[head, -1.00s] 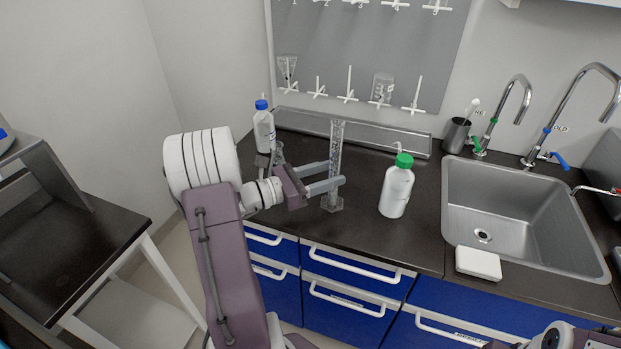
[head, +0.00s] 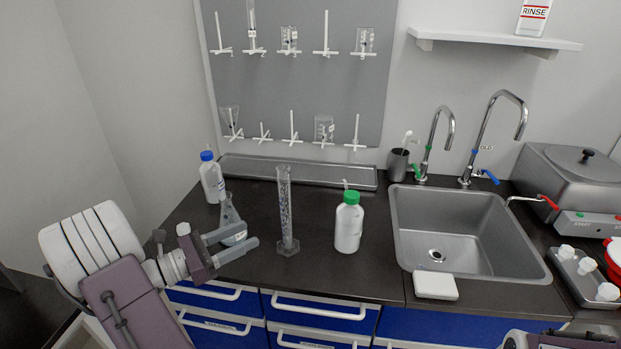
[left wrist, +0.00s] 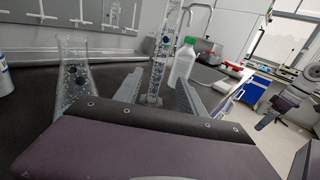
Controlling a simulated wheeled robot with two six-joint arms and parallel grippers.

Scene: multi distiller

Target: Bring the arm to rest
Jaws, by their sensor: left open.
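My left arm comes in from the left in the head view. Its gripper (head: 241,241) is open and empty, above the front left part of the dark counter. A glass graduated cylinder (head: 286,212) stands upright to the right of the fingers, apart from them. In the left wrist view the cylinder (left wrist: 163,60) shows beyond the gap between the two fingers (left wrist: 168,88). A conical flask (head: 231,214) stands just behind the fingers, partly hidden by them. A part of my right arm shows at the bottom right edge of the head view; its fingers cannot be made out.
A white bottle with a green cap (head: 348,222) stands right of the cylinder. A blue-capped bottle (head: 211,178) stands at the back left. A steel sink (head: 462,228) with a white block (head: 435,286) on its front edge lies to the right. A pegboard (head: 302,75) is behind.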

